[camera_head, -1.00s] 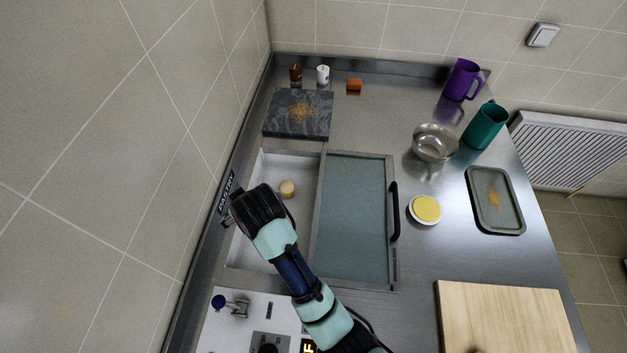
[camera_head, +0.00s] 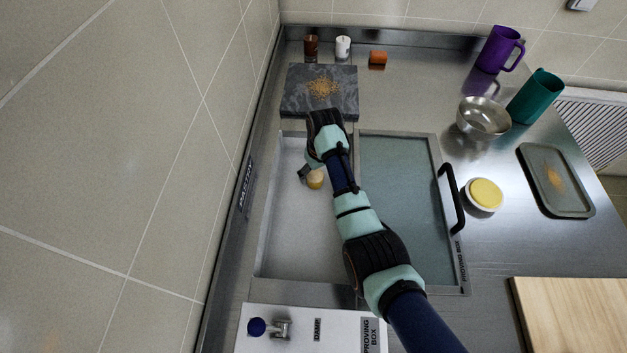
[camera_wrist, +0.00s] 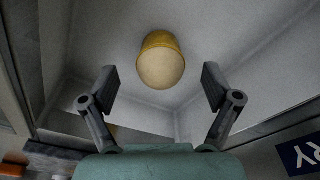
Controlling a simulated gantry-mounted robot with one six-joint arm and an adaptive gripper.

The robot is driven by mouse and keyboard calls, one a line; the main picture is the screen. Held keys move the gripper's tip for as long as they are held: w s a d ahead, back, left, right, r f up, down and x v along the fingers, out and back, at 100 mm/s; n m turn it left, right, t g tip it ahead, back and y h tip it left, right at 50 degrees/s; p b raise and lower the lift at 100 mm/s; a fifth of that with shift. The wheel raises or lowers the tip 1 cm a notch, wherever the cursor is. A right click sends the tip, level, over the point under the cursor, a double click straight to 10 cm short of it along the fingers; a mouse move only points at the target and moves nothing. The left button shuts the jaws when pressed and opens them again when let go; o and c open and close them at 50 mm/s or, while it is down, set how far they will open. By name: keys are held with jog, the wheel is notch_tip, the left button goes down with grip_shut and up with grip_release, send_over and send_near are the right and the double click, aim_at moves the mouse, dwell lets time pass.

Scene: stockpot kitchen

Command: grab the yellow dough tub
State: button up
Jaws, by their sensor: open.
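A small yellow tub (camera_wrist: 160,60) with a pale dough-like top sits in the pale bin of the proving box. In the wrist view it shows ahead of the fingertips, centred between them and apart from both. In the head view the tub (camera_head: 315,181) shows just below my wrist, partly hidden by the arm. My gripper (camera_wrist: 160,84) is open and empty, with one finger to each side of the tub. In the head view only a dark finger (camera_head: 304,172) shows beside the tub; the rest is hidden by the arm.
The proving box's walls surround the tub; its glass lid (camera_head: 400,190) with a black handle (camera_head: 451,197) covers the right half. A dark stone slab (camera_head: 300,95) lies behind. A white dish with a yellow top (camera_head: 485,195) and a steel bowl (camera_head: 484,118) stand right.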

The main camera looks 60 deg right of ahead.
aim_at(315, 176)
jog(key=f+b, duration=0.1)
jog(key=f, duration=0.2)
jog(key=w+f+b, duration=0.1)
jog(key=f, duration=0.1)
jog(key=shift+d+b, duration=0.35)
jog(key=shift+c, duration=0.2)
jog(key=c, duration=1.3)
notch_tip(315, 176, up, 20)
jog(key=p, duration=0.6)
jog(key=shift+r, duration=0.1)
